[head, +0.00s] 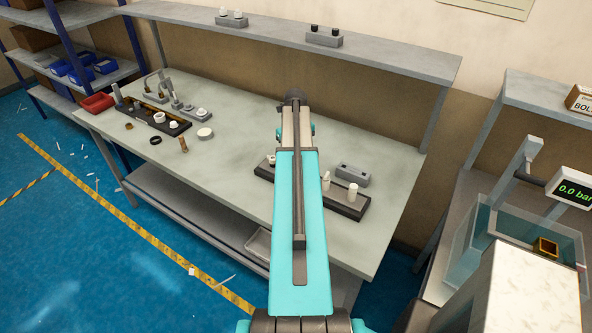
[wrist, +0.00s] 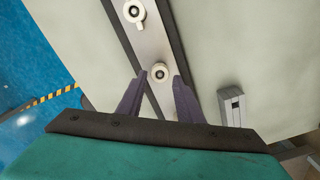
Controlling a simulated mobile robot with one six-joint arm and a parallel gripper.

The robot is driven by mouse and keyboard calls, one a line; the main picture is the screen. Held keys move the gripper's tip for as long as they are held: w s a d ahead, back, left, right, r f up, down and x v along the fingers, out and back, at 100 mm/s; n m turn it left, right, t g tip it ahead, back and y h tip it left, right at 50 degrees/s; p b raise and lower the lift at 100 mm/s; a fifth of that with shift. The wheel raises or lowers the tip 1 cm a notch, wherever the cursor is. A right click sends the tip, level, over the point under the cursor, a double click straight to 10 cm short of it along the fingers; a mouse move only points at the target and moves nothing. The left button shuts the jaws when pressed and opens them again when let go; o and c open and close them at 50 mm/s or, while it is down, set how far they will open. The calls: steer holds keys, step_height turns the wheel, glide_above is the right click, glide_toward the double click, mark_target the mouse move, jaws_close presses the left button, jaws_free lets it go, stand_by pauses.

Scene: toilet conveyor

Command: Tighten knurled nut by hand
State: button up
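In the wrist view my gripper (wrist: 160,78) is open, with its two dark fingers spread and pointing at a strip-shaped fixture (wrist: 148,42). A second white round part with a side stub (wrist: 134,12) sits farther along the strip. In the head view my arm hides the gripper and part of the dark fixture base (head: 345,208), which carries white upright parts (head: 353,192).
A grey block (head: 347,175) stands beside the fixture; it also shows in the wrist view (wrist: 232,105). Another fixture (head: 150,113), a red bin (head: 98,102) and loose parts occupy the table's left. A shelf (head: 300,39) runs along the back. The table (head: 215,165) is clear centre-left.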

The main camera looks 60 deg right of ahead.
steer(key=n, duration=0.4)
steer(key=shift+n, duration=0.3)
stand_by(0.6)
steer(key=n, duration=0.3)
steer(key=shift+n, duration=0.8)
steer(key=shift+n, duration=0.3)
steer(key=shift+n, duration=2)
